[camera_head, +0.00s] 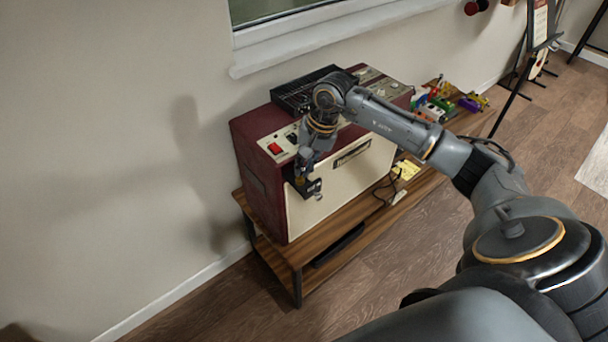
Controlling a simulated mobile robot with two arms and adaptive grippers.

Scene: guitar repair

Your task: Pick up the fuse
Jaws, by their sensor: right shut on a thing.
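My right gripper (308,187) is in front of the upper left part of the cream front of a dark red amplifier (262,185). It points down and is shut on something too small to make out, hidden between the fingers. I cannot make out the fuse as a separate thing. I cannot tell whether the gripper touches the amplifier. My left gripper is not in view.
The amplifier stands on a low wooden bench (372,218). A black grille tray (296,92) lies on top of it, near a red switch (275,148). A yellow note (407,170) and a dark cable lie at its right. Colourful small items (437,105) crowd the bench's far end. The floor in front is clear.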

